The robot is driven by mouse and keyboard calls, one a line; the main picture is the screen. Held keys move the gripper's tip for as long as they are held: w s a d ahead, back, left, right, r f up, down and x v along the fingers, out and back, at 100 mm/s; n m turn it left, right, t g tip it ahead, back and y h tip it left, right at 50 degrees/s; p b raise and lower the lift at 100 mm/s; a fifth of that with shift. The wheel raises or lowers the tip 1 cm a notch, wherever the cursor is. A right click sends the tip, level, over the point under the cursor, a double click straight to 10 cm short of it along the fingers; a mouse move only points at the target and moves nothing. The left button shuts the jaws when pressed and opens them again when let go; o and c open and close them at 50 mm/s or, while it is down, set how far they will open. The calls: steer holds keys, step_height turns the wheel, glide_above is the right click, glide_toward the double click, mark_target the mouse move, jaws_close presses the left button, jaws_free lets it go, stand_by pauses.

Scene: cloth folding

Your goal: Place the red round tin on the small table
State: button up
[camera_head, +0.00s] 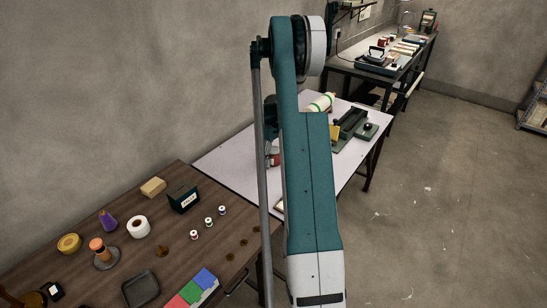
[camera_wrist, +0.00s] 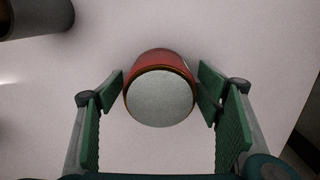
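The red round tin (camera_wrist: 160,58) is in the wrist view, with a pale grey round end (camera_wrist: 160,98) towards the camera. My gripper (camera_wrist: 160,76) has its green fingertips on either side of the tin, very close to its sides. I cannot tell whether the fingers touch it, nor whether it stands on or hangs above the pale surface behind it. In the head view my arm hides most of the gripper. A small red and white thing (camera_head: 274,157), possibly the tin, shows left of the arm over the white table (camera_head: 221,161).
The white table also bears a green-banded roll (camera_head: 320,103) and a dark green device (camera_head: 350,122). The brown table (camera_head: 128,253) at the left holds tape rolls, spools and a dark box (camera_head: 183,198). A dark table (camera_head: 408,68) with several items stands at the back.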

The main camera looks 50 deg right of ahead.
mark_target(273, 150)
steer(key=shift+r, duration=0.1)
stand_by(0.3)
step_height(273, 150, up, 12)
steer(key=p, duration=0.2)
steer(key=shift+p, duration=0.3)
stand_by(0.7)
